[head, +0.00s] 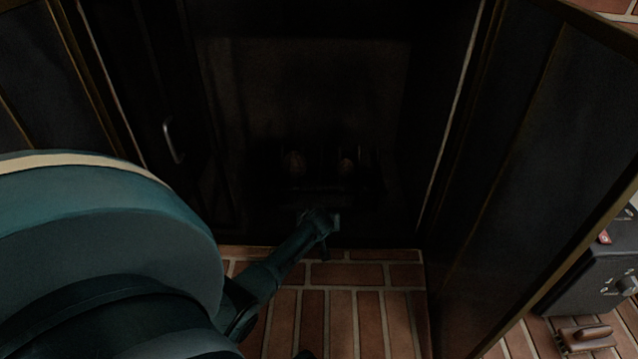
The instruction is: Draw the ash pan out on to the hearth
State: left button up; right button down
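My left gripper (320,222) reaches in from the left to the low front of the dark firebox, just above the edge of the brick hearth (370,310). A small grey piece (337,221) shows at its fingertips; it may be part of the ash pan's front or handle. The ash pan itself is too dark to make out under the grate (325,190). I cannot tell whether the fingers are closed on the grey piece or only beside it.
The firebox doors stand open; the right door (530,150) juts out over the hearth. A pale handle (173,140) is at left. A dark box (598,275) and a brown brush-like object (585,337) lie at right.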

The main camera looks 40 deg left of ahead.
pick_arm(q)
grip_shut()
dwell(0.6)
